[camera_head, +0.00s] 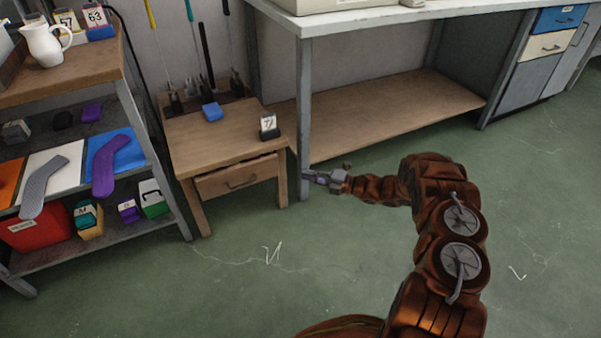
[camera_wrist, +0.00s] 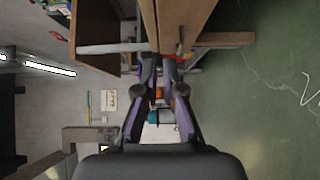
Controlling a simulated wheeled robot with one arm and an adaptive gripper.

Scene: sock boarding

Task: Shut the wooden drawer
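The wooden drawer (camera_head: 240,178) sits under the top of a small wooden table in the head view. Its front has a dark handle, and a lighter strip along its upper edge suggests it stands slightly out. My gripper (camera_head: 326,179) is to the right of the table, beside the grey bench leg, apart from the drawer front. In the wrist view my gripper (camera_wrist: 160,64) has two fingers with a narrow gap between the tips and nothing held. Wood of the table (camera_wrist: 185,20) fills the upper middle there; I cannot tell which part is the drawer.
The grey bench leg (camera_head: 304,115) stands close to the table's right side, with a low wooden shelf (camera_head: 395,120) behind it. A shelf unit (camera_head: 150,222) with socks and boxes is at the left. The green floor (camera_head: 250,260) in front of the drawer is clear.

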